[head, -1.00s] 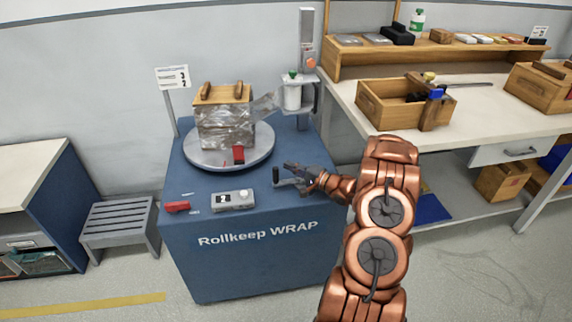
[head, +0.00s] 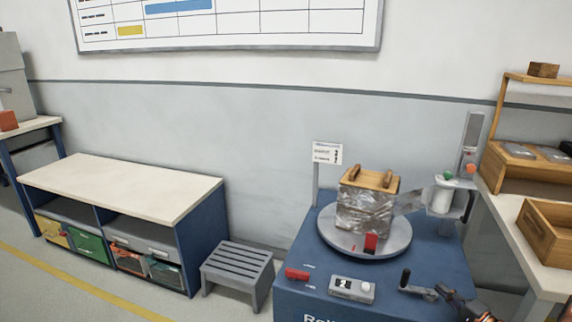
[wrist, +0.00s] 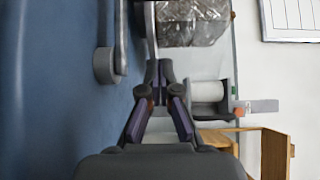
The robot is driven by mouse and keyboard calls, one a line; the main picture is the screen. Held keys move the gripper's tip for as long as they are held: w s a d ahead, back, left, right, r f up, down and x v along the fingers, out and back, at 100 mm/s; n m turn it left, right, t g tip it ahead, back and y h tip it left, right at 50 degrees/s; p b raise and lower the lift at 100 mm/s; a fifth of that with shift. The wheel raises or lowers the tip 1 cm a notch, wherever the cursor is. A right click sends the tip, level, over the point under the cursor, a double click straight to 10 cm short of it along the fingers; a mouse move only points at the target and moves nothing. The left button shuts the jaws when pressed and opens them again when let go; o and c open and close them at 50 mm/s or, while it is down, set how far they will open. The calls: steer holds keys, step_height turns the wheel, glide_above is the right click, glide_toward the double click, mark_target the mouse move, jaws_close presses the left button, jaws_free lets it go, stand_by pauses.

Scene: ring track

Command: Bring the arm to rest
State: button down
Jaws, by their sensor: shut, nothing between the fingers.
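My gripper (wrist: 158,72) shows in the wrist view with its fingers brought together and nothing between them. It points over the blue wrapping machine (head: 385,252), near the grey crank handle (wrist: 106,64) but apart from it in that view. In the head view my gripper (head: 447,292) is at the lower right edge, beside the crank (head: 407,280); most of my arm is out of frame. On the machine's round turntable (head: 335,238) stands a wooden-lidded box (head: 365,210) wrapped in clear film. The film runs to the white roll (head: 440,199) at the post.
A red object (head: 296,274) and a grey control box (head: 352,289) lie on the machine's front. A slatted stool (head: 237,266) and a low bench (head: 120,188) stand left. A workbench (head: 540,277) with a wooden tray (head: 546,232) stands close at right. Floor is open front left.

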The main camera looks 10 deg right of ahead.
steer(key=w+h, duration=0.1)
steer(key=w+r+n+g+h, duration=0.1)
steer(key=w, duration=0.1)
steer(key=w+d+g, duration=0.1)
steer(key=shift+w+d+r+n+h, duration=0.1)
steer(key=shift+w+r+n+h, duration=0.1)
steer(key=shift+w+n+h, duration=0.2)
steer(key=s+a+r+n+g+h, duration=0.5)
steer(key=a+r+g+h, duration=0.2)
steer(key=a+r+g, duration=0.3)
steer(key=s+a+r+n+g+y, duration=0.2)
steer(key=s+a+r+n+g, duration=0.15)
steer(key=s+a, duration=1.3)
steer(key=s+a+r+n+g+y, duration=0.25)
steer(key=s+a+n+g, duration=0.25)
steer(key=s+a, duration=1.1)
steer(key=s+d+r+t+p, duration=0.1)
steer(key=d+r+p, duration=0.2)
steer(key=r+p, duration=1)
steer(key=shift+s+d+m, duration=0.15)
steer(key=shift+s+m, duration=0.05)
steer(key=shift+m, duration=0.15)
steer(key=shift+t, duration=0.25)
